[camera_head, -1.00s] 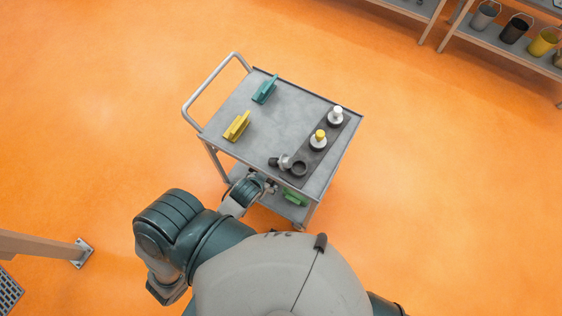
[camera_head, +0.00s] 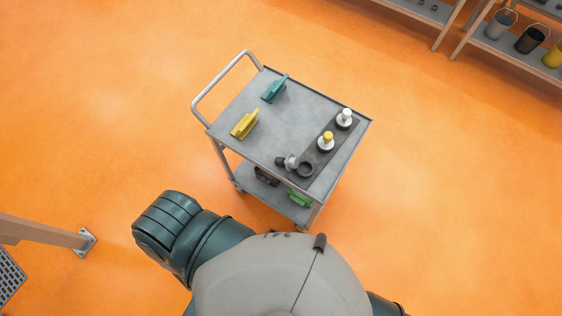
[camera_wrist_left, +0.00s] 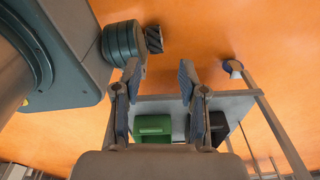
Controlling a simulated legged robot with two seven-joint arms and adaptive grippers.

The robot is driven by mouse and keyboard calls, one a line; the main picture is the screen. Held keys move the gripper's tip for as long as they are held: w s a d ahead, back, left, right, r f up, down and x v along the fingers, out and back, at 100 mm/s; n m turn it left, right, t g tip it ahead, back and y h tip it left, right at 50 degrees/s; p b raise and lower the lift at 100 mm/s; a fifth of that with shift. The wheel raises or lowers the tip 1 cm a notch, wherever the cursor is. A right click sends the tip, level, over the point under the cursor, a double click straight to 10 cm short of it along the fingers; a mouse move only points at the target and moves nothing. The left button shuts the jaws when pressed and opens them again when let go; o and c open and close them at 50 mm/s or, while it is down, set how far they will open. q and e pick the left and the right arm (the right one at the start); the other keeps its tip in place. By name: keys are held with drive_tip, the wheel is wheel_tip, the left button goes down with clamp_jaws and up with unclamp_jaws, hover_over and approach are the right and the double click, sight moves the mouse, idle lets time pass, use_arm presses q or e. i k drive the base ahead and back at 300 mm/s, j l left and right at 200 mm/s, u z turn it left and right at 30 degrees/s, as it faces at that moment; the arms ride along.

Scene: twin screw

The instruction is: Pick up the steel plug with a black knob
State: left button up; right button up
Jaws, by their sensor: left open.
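The steel plug with a black knob (camera_head: 287,162) lies tilted on its side on the cart top in the head view, its dark knob pointing left. It is close beside a dark ring-shaped socket (camera_head: 306,170) at the near end of a dark strip (camera_head: 315,153). My left gripper (camera_wrist_left: 159,68) is open and empty in the wrist view, with a cart shelf beyond its fingers. The plug cannot be made out in the wrist view. In the head view the left gripper is out of sight, and my right gripper is in no view.
A white-knobbed plug (camera_head: 344,118) and a yellow-knobbed plug (camera_head: 326,141) stand upright on the strip. Yellow (camera_head: 245,124) and teal (camera_head: 274,89) pieces lie on the cart top (camera_head: 287,125). A green object (camera_wrist_left: 152,126) and a black object (camera_wrist_left: 219,127) sit on the lower shelf.

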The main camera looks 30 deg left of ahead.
sight(290, 163)
drive_tip(key=i+l+u, duration=0.1)
drive_tip(key=u, duration=0.35)
drive_tip(key=l+u, duration=0.3)
drive_tip(key=u, duration=0.15)
drive_tip(key=i+l+u, duration=0.1)
drive_tip(key=l+u, duration=0.2)
drive_tip(key=u, duration=0.2)
